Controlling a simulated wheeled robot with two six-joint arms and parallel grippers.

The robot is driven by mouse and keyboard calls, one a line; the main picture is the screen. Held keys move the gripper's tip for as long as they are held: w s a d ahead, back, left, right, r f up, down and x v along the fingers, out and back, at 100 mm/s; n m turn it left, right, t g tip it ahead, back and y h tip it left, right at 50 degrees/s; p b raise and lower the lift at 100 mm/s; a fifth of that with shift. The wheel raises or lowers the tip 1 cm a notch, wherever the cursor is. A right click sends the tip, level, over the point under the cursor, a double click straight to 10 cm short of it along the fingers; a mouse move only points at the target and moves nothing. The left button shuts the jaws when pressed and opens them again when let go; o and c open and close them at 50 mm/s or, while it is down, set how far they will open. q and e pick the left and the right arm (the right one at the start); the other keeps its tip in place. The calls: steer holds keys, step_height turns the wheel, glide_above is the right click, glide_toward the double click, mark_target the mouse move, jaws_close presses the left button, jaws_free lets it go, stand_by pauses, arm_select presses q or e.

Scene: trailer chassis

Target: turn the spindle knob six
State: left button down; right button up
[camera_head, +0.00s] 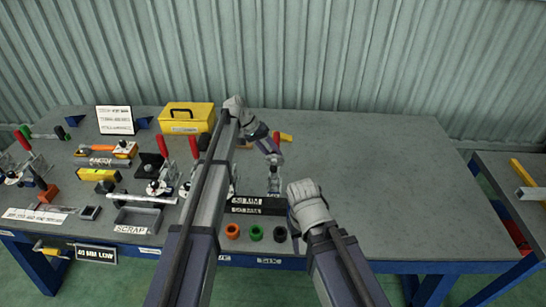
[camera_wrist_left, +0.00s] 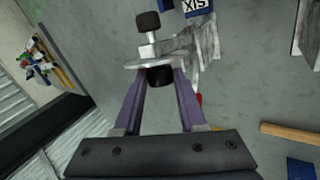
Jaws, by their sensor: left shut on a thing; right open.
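The clamp with the spindle (camera_head: 275,180) stands on the bench right of centre. In the left wrist view its grey metal bracket (camera_wrist_left: 190,50) carries a plate bearing the word SIX (camera_wrist_left: 198,6). My left gripper (camera_head: 274,158) reaches down to it from above. Its purple fingers (camera_wrist_left: 160,80) are shut on a dark round knob (camera_wrist_left: 160,74) just below the bracket's flat arm. A second black cylinder (camera_wrist_left: 147,22) shows beyond that arm on a short metal stem. My right gripper (camera_head: 296,238) is low at the bench's front edge, apart from the clamp; its fingers are mostly hidden by its arm.
Orange, green and black rings (camera_head: 255,233) lie near the front edge. Black label plates (camera_head: 258,205) lie in front of the clamp. Several red-handled clamps (camera_head: 158,180), a scrap tray (camera_head: 138,218) and a yellow toolbox (camera_head: 186,117) are to the left. The bench's right side (camera_head: 390,185) is clear.

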arm_select(q)
steer(key=h+b, duration=0.2)
steer(key=f+h+b, duration=0.1)
steer(key=b, duration=0.1)
steer(key=shift+a+m, duration=0.25)
steer(key=shift+m, duration=0.05)
steer(key=shift+r+g+h+b, duration=0.2)
steer(key=shift+g+h+b, duration=0.1)
steer(key=shift+h+b, duration=0.3)
steer(key=shift+c, duration=2.4)
jaws_free()
steer(key=shift+r, duration=0.1)
